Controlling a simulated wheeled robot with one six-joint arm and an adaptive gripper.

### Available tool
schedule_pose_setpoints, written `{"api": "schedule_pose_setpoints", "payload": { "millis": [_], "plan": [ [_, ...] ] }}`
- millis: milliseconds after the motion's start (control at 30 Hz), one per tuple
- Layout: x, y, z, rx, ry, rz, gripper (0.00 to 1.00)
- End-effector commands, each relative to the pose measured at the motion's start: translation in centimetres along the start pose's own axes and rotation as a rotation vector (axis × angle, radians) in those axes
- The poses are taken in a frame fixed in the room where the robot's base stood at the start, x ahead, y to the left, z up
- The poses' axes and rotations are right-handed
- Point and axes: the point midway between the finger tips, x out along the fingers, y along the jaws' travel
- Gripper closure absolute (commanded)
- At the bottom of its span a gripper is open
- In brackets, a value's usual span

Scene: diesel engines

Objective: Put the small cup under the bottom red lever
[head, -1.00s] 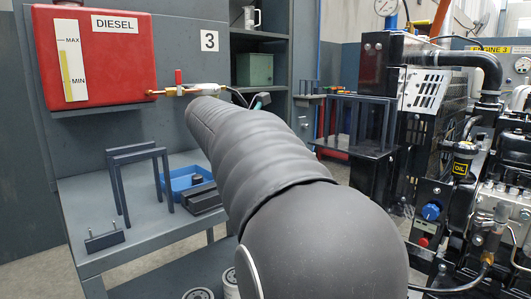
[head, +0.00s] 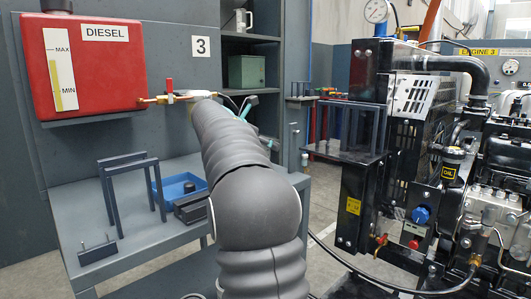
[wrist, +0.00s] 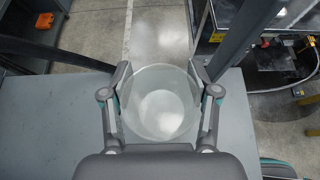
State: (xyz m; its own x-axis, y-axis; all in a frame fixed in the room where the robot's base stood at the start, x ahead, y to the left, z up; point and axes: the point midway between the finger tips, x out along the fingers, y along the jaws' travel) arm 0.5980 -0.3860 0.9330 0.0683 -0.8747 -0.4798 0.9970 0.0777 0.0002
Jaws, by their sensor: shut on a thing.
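A clear, round small cup (wrist: 158,100) sits between the fingers of my gripper (wrist: 162,80) in the wrist view, seen from above. The fingers are shut on its sides. In the head view my arm hides the cup and most of the gripper; only teal and dark parts (head: 246,106) show past the arm. A red lever (head: 169,84) stands on the brass valve beside the red diesel tank (head: 92,62). A small brass tap (head: 380,239), with what looks like a red handle, is low on the engine stand at right.
A grey bench (head: 100,262) holds dark frames (head: 133,170) and a blue tray (head: 178,188). A black engine stand (head: 366,120) with a shelf frame rises at right. A dark hose (head: 340,262) crosses low in front. Open floor shows between bench and engine.

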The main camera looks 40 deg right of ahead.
Motion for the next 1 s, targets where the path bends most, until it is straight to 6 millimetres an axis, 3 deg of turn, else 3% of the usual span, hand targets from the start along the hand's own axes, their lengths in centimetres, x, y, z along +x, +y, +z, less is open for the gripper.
{"api": "schedule_pose_setpoints", "payload": {
  "millis": [67, 200, 367, 833, 867, 900, 933, 1000],
  "plan": [
    [0.5, 0.7, 0.3, -0.001, 0.0, -0.001, 0.63],
    [1.4, 0.5, -1.7, -0.003, 0.0, 0.0, 0.63],
    [1.8, 0.5, -2.3, -0.002, 0.0, 0.0, 0.63],
    [2.1, 0.5, -3.0, 0.0, 0.0, 0.001, 0.63],
    [2.1, 0.5, -2.9, 0.0, 0.0, 0.001, 0.32],
    [2.1, 0.5, -2.9, 0.0, 0.0, 0.001, 0.22],
    [2.1, 0.5, -2.9, 0.0, 0.0, 0.001, 0.15],
    [2.1, 0.5, -2.9, 0.0, 0.0, 0.001, 0.14]
  ]
}}
